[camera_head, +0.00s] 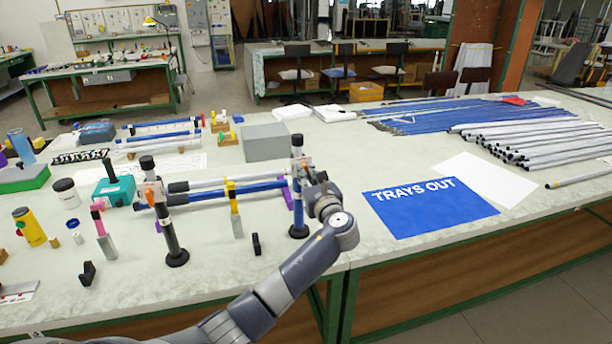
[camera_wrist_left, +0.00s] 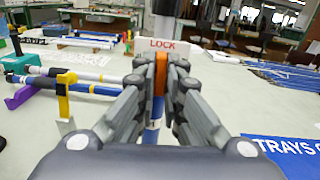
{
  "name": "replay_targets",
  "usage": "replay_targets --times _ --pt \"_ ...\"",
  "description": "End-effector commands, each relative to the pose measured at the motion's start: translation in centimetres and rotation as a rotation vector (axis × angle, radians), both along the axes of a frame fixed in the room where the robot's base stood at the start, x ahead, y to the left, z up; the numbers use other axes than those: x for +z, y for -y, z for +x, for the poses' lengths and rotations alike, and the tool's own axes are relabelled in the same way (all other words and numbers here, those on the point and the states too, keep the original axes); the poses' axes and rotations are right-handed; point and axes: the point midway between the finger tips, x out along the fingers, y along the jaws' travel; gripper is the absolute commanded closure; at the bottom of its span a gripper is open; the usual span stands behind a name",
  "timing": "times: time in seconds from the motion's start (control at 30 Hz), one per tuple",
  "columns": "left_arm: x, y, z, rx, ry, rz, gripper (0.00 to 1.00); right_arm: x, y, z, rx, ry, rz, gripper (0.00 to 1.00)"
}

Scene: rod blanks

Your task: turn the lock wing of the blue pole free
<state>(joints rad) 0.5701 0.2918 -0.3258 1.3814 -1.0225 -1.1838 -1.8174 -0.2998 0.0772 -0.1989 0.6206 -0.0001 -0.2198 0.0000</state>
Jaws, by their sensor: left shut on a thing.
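The blue pole (camera_head: 297,213) stands upright on a round black base near the front edge of the table, with a black cap on top. My left gripper (camera_head: 311,178) is at the upper part of the pole, on its right side. In the left wrist view the left gripper (camera_wrist_left: 160,78) is shut on the orange lock wing (camera_wrist_left: 160,68), which points upright between the fingertips. A white plate reading LOCK (camera_wrist_left: 182,46) is behind it. The blue pole (camera_wrist_left: 151,130) shows below, partly hidden by the fingers. My right gripper is in neither view.
A black pole (camera_head: 167,222) on a black base stands to the left. White and blue rods (camera_head: 228,190) lie between the poles near a yellow holder (camera_head: 234,205). A blue TRAYS OUT mat (camera_head: 428,207) lies right of the gripper. A grey box (camera_head: 265,142) is behind.

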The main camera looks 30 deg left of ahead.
Motion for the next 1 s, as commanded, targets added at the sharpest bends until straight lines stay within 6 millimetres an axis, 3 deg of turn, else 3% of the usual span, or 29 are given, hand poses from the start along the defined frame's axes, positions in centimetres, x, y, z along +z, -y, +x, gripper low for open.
replay_targets --times 0.47,1.0 --pt "-0.2 0.1 0.1 -0.001 0.299 -0.233 1.0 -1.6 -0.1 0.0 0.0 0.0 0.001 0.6" --pt "-0.3 0.2 0.1 -0.001 0.705 -0.55 1.0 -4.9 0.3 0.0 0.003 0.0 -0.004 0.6"
